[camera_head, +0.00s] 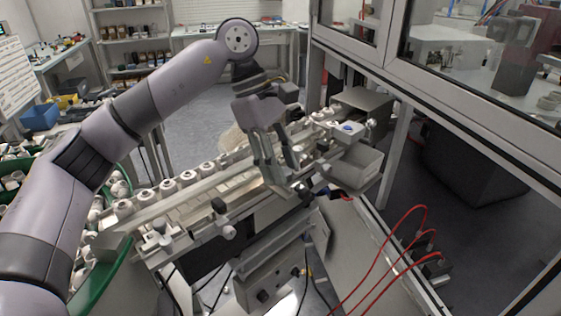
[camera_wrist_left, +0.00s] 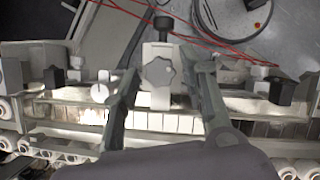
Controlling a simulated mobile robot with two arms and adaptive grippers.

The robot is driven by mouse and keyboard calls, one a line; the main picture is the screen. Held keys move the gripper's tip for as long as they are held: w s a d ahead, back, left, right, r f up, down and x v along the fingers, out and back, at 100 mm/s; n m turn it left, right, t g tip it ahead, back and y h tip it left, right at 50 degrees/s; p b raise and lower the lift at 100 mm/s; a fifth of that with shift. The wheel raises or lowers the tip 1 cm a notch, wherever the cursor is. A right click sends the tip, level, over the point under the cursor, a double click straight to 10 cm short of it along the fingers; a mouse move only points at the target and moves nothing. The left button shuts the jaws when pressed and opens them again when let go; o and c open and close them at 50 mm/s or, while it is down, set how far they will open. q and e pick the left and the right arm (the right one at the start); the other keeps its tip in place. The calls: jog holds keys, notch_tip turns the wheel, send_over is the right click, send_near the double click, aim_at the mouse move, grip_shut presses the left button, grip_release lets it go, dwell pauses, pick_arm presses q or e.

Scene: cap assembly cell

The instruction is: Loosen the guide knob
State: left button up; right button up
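My left gripper (camera_head: 283,178) reaches down over the front edge of the conveyor (camera_head: 190,190), fingers pointing down. In the left wrist view the gripper (camera_wrist_left: 160,62) is open, with one finger on each side of a grey star-shaped knob (camera_wrist_left: 158,72). The knob sits on a light bracket (camera_wrist_left: 160,98); gaps show between it and both fingers. I take this as the guide knob. In the head view the fingers hide the knob. My right gripper is in neither view.
White caps (camera_head: 168,187) line the conveyor's far side. Red cables (camera_head: 385,258) loop at the right, near the glazed frame. A green-rimmed bin (camera_head: 97,284) stands at the left.

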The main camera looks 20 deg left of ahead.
pick_arm(q)
jog(key=c, duration=0.4)
grip_shut()
jog(key=shift+f+n+b, duration=0.15)
jog(key=shift+n+b, duration=0.3)
jog(key=shift+n, duration=0.05)
jog(key=shift+n+t, duration=0.3)
jog(key=shift+r, duration=0.2)
jog(key=o, duration=0.7)
grip_release()
jog(key=shift+c, duration=0.2)
